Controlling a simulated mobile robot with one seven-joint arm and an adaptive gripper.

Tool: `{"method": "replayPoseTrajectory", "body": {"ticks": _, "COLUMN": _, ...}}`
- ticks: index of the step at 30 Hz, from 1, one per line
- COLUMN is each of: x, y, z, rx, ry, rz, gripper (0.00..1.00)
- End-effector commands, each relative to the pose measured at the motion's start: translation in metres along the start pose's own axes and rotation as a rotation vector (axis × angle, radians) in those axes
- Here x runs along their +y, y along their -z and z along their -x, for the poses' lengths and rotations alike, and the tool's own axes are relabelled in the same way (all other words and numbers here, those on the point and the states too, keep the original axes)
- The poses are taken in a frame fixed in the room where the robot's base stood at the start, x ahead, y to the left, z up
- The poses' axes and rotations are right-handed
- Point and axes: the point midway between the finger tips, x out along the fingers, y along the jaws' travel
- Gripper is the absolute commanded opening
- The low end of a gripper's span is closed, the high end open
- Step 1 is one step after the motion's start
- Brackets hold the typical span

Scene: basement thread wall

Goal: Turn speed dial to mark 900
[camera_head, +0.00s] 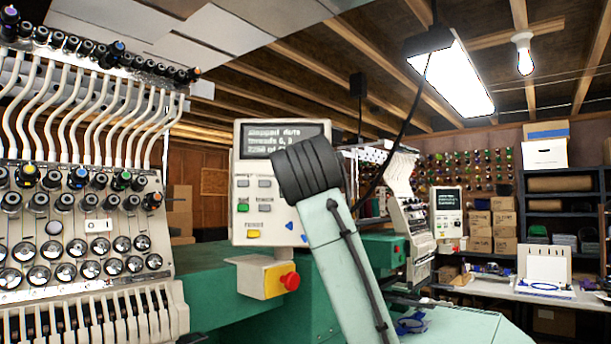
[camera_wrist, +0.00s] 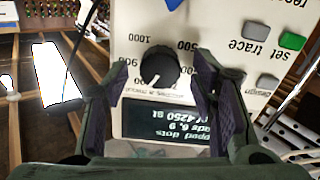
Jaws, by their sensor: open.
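The speed dial (camera_wrist: 160,66) is a round black knob on the pale control panel, seen upside down in the wrist view. A white line on it points to the lower left in that view. Printed numbers surround it: 1000 at the upper left, 900 at the left, partly covered by a finger, and 500 at the upper right. My gripper (camera_wrist: 161,62) is open, with one dark finger on each side of the dial. Gaps show between fingers and knob. In the head view the control panel (camera_head: 246,167) shows, but my arm hides the dial and gripper.
Beside the dial are the panel's screen (camera_wrist: 165,124) and green button (camera_wrist: 291,41). In the head view a red stop button (camera_head: 290,281) on a yellow box sits below the panel. The embroidery machine's needle head (camera_head: 85,245) stands at the left.

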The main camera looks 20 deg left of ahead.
Motion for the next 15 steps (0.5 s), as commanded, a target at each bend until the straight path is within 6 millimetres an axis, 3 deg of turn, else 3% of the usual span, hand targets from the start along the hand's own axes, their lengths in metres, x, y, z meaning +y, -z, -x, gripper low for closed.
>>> {"method": "replayPoseTrajectory", "body": {"ticks": 10, "x": -0.0001, "y": -0.0006, "z": -0.004, "rx": 0.001, "ry": 0.0, "rz": 0.0, "gripper": 0.51}}
{"method": "replayPoseTrajectory", "body": {"ticks": 15, "x": -0.0002, "y": -0.0005, "z": -0.0038, "rx": 0.001, "ry": 0.0, "rz": 0.0, "gripper": 0.4}}
